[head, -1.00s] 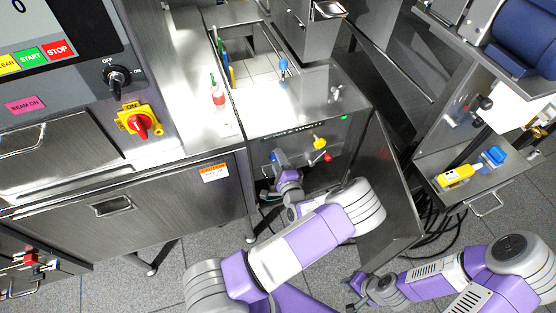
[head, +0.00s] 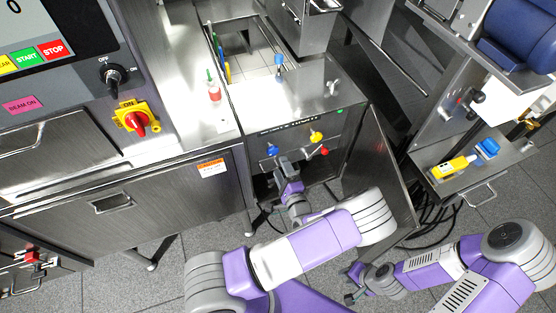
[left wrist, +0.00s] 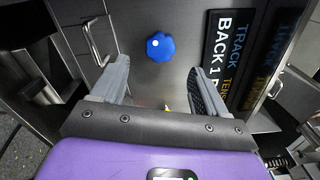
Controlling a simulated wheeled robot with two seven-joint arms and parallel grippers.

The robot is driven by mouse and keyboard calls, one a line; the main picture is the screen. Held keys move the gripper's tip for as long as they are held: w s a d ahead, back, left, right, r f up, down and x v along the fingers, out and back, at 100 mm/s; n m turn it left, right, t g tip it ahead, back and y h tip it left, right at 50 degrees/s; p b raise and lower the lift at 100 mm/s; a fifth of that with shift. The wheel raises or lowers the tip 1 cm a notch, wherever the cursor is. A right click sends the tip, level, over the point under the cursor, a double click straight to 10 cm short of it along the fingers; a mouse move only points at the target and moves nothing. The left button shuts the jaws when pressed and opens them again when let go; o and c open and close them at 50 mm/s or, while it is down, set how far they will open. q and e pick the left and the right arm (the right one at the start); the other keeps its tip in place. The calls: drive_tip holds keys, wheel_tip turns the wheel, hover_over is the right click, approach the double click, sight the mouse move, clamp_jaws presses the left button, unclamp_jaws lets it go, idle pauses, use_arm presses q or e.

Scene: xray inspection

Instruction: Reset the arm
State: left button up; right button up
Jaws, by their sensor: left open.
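My left gripper (head: 287,168) is open and empty in front of the metal cabinet with the coloured knobs. The blue knob (head: 271,150) is just up and left of it, apart from the fingers. In the left wrist view the blue knob (left wrist: 160,47) shows beyond and between the two spread fingers (left wrist: 157,84). A yellow knob (head: 316,136) and a red knob (head: 323,151) are to the right on the same panel. My right gripper (head: 352,282) is low in the head view, away from the cabinet; its jaw opening is too small to judge.
An open cabinet door (head: 385,170) stands right of my left arm. A shelf at right holds a yellow device (head: 452,167) and a blue-capped item (head: 487,148). A red rotary switch (head: 138,122) is on the left machine. Black cables lie on the floor behind the door.

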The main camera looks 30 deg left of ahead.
use_arm(q)
drive_tip(key=shift+s+d, duration=0.25)
drive_tip(key=shift+s, duration=0.05)
drive_tip(key=s+d+f+n+g+h, duration=0.2)
drive_tip(key=s+f+n+g+h, duration=0.2)
drive_tip(key=f, duration=0.4)
drive_tip(key=s+d+f+n+g+h, duration=0.1)
drive_tip(key=s+f+n+g+h, duration=0.2)
drive_tip(key=s+f+h, duration=0.35)
drive_tip(key=s+d+r+n+g+h, duration=0.1)
drive_tip(key=s+d+n+g+h, duration=0.1)
drive_tip(key=d, duration=0.3)
drive_tip(key=s+d+r+n+g+h, duration=0.1)
drive_tip(key=s+d+n+g+h, duration=0.1)
drive_tip(key=s+d+n+h, duration=0.2)
drive_tip(key=shift+s+d+n+h, duration=0.4)
drive_tip(key=shift+d+h, duration=0.25)
drive_tip(key=shift+d, duration=0.35)
idle(1.3)
